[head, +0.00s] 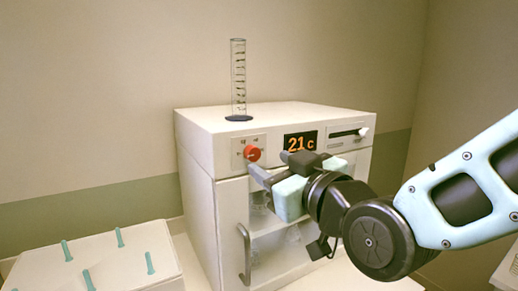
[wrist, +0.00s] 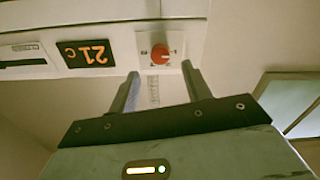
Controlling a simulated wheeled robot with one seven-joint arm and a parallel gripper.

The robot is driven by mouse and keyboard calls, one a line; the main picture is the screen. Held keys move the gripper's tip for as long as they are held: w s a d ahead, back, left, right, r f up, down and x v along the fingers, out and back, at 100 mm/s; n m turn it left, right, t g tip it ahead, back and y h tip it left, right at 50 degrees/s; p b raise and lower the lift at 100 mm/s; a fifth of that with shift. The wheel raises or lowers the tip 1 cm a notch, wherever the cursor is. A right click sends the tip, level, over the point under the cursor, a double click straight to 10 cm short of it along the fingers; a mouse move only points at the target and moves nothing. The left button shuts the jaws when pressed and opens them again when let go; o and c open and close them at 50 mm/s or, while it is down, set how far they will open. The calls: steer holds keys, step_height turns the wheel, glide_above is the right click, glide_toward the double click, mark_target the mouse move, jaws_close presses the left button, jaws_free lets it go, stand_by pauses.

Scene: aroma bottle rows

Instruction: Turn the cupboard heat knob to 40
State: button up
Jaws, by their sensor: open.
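The cupboard (head: 200,140) is a white box. Its red heat knob (head: 252,153) sits on a pale plate at the upper left of its front. The display (head: 300,142) beside it reads 21 c. In the wrist view the knob (wrist: 160,54) is upside down, just beyond the fingertips and between their lines, apart from them. The display (wrist: 86,53) is to its left there. My gripper (head: 266,166) is open and empty in front of the knob; its two fingers also show in the wrist view (wrist: 162,72). The knob's scale marks are too small to read.
A glass measuring cylinder (head: 238,80) stands on the cupboard top. A slider (head: 348,134) is right of the display. The cupboard's door has a vertical handle (head: 244,252). A white pegged rack (head: 105,262) stands at lower left.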

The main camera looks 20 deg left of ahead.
mark_target(255, 155)
steer(key=p+x, duration=0.1)
steer(key=x, duration=0.4)
steer(key=shift+w+a+p, duration=0.2)
steer(key=shift+a+p, duration=0.1)
steer(key=shift+c, duration=0.3)
steer(key=c, duration=0.9)
